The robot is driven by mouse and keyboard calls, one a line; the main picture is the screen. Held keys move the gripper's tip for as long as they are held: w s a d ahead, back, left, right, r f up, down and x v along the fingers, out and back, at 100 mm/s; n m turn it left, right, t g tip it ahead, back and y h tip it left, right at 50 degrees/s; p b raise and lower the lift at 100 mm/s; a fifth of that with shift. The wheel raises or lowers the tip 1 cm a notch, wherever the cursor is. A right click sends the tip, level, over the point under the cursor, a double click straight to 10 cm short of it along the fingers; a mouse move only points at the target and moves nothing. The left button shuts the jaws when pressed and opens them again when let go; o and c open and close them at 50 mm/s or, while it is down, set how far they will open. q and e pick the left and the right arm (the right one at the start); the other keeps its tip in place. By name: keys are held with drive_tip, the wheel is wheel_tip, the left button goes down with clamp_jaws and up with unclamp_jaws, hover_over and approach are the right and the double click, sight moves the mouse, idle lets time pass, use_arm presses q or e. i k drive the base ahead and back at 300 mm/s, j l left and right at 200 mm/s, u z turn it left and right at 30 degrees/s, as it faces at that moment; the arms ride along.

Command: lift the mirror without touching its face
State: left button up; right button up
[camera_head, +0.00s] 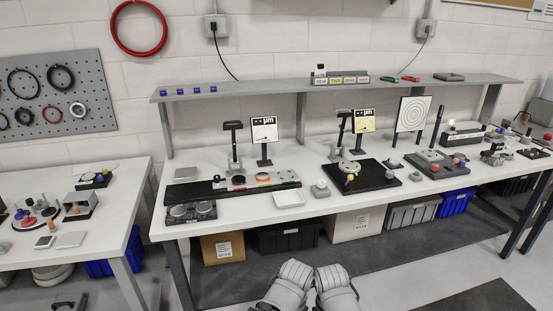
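I cannot single out the mirror for certain; the bench parts are small and distant. On the long white bench, a dark rail plate (215,190) at the left bears a small round grey part (238,180) and an orange ring (263,177). A black square plate (375,181) in the middle carries a fixture with small coloured knobs. A dark grey plate (436,164) stands further right. Two grey ribbed parts of mine, seemingly my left gripper (290,275) and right gripper (335,278), are at the bottom centre, below and apart from the bench. Their fingers cannot be made out.
A grey shelf (330,86) runs above the bench. Dial displays (264,130) and a ringed target board (413,113) stand on the bench. A second white table (100,235) is at the left. Boxes and bins (288,237) sit under the bench. The floor in front looks clear.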

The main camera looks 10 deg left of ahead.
sight(262, 176)
drive_tip(key=i, duration=1.3)
